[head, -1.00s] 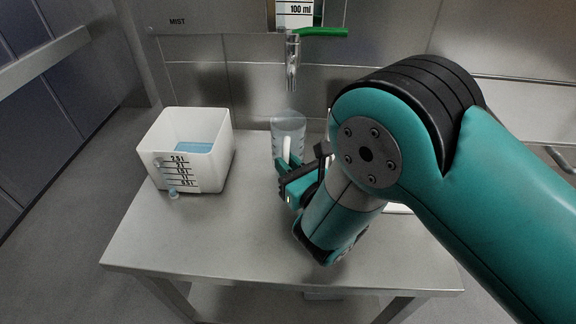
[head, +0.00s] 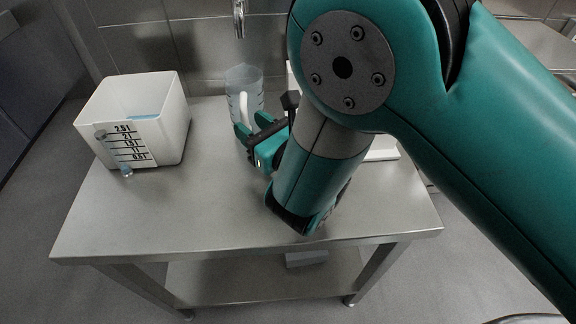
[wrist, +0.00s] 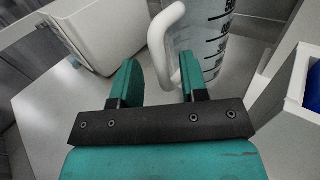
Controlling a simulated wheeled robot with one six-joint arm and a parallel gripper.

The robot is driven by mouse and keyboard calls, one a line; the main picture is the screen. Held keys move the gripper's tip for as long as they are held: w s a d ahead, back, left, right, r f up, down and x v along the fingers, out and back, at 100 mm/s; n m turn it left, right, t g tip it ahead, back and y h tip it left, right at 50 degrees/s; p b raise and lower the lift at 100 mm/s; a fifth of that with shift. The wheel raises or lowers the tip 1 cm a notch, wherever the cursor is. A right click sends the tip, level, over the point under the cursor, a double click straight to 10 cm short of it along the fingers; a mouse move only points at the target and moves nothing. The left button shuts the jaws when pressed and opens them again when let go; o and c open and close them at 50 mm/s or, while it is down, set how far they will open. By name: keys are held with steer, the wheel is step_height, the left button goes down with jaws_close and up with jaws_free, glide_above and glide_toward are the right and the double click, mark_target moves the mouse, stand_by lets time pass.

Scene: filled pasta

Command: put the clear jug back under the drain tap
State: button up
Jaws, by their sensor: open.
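The clear jug (head: 244,88) stands upright on the steel table near its back edge, with its white handle towards my gripper. The drain tap (head: 238,18) hangs above and slightly left of it in the head view. My gripper (head: 252,131) is open just in front of the jug. In the wrist view the white handle (wrist: 160,42) reaches down between the two teal fingers of my gripper (wrist: 157,82), nearer the right one, and the jug's marked wall (wrist: 208,38) is behind it. I cannot tell whether a finger touches the handle.
A white graduated tank (head: 167,138) with blue liquid stands left on the table (head: 165,210), a small tap at its front. A white container holding something blue (wrist: 283,95) is at the right in the wrist view. The table's front left is clear.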

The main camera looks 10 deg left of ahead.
steer(key=s+d+f+b, duration=0.1)
steer(key=b, duration=0.1)
steer(key=shift+s+d+b, duration=0.1)
steer(key=shift+b, duration=0.3)
steer(key=b+v, duration=0.2)
steer(key=b, duration=0.1)
steer(key=b+v, duration=0.2)
steer(key=v, duration=0.1)
steer(key=b+v, duration=0.2)
steer(key=b, duration=0.1)
steer(key=shift+d+r+b, duration=0.15)
steer(key=shift+r+b, duration=0.15)
steer(key=shift+b, duration=0.05)
steer(key=shift+s+d+r, duration=0.2)
steer(key=shift+s+d, duration=0.15)
steer(key=shift+d, duration=0.05)
steer(key=shift+d, duration=0.1)
